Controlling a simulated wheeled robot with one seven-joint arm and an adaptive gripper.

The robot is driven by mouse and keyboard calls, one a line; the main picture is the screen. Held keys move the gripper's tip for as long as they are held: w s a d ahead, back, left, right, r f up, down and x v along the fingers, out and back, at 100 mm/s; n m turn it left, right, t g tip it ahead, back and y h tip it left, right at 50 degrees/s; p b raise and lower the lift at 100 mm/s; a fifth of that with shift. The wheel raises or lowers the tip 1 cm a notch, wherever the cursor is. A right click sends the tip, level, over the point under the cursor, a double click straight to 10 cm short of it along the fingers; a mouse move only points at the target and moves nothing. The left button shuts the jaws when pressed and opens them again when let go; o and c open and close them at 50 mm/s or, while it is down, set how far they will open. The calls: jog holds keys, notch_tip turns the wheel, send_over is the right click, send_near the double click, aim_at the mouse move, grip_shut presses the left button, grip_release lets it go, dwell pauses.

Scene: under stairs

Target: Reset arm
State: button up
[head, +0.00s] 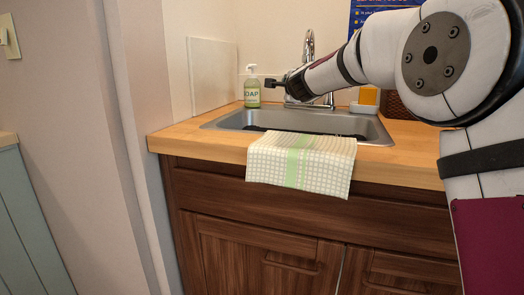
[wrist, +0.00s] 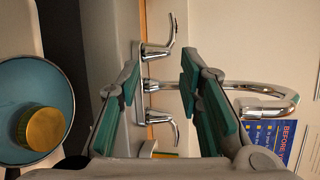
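My gripper (wrist: 160,80) is open in the wrist view, with its two teal-padded fingers apart and nothing held between them. In the head view my gripper (head: 274,83) is small and dark, at the end of my arm, which reaches left above the sink. The chrome faucet (head: 308,50) is close by it in that view. In the wrist view the faucet (wrist: 262,87) lies beyond the fingers, seen sideways, with part of it in the gap between them.
A sink (head: 215,124) is set in the wooden counter (head: 175,138), with a checked towel (head: 330,165) over its front edge. A soap bottle (head: 252,92) stands behind it. The wrist view shows a blue round dish (wrist: 30,75) with a yellow round thing (wrist: 42,128).

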jog(key=s+n+g, duration=0.1)
jog(key=s+n, duration=0.2)
jog(key=s, duration=0.4)
jog(key=s+n+g+y, duration=0.1)
jog(key=s+n, duration=0.3)
jog(key=s, duration=0.4)
jog(key=s+n+g+y, duration=0.1)
jog(key=s+n+g, duration=0.1)
jog(key=s, duration=0.6)
jog(key=shift+s+d+f+n, duration=0.15)
jog(key=shift+d+n, duration=0.25)
jog(key=shift+n, duration=0.4)
jog(key=s+d+f+n+g+h, duration=0.1)
jog(key=s+d+f+n+g, duration=0.2)
jog(key=s+f, duration=0.8)
jog(key=s+d+f+n+g+h, duration=0.1)
jog(key=s+d+f+n+g, duration=0.25)
jog(key=s, duration=1.55)
jog(key=s+d+f+n+g+h, duration=0.1)
jog(key=s+d+f+g, duration=0.4)
jog(key=s, duration=1)
notch_tip(320, 180, up, 34)
jog(key=a+t+p, duration=0.1)
jog(key=t+p, duration=0.2)
jog(key=p, duration=3)
jog(key=shift+w+a+t+p, duration=0.15)
jog(key=shift+w+t+p, duration=0.1)
jog(key=shift+t+p, duration=0.1)
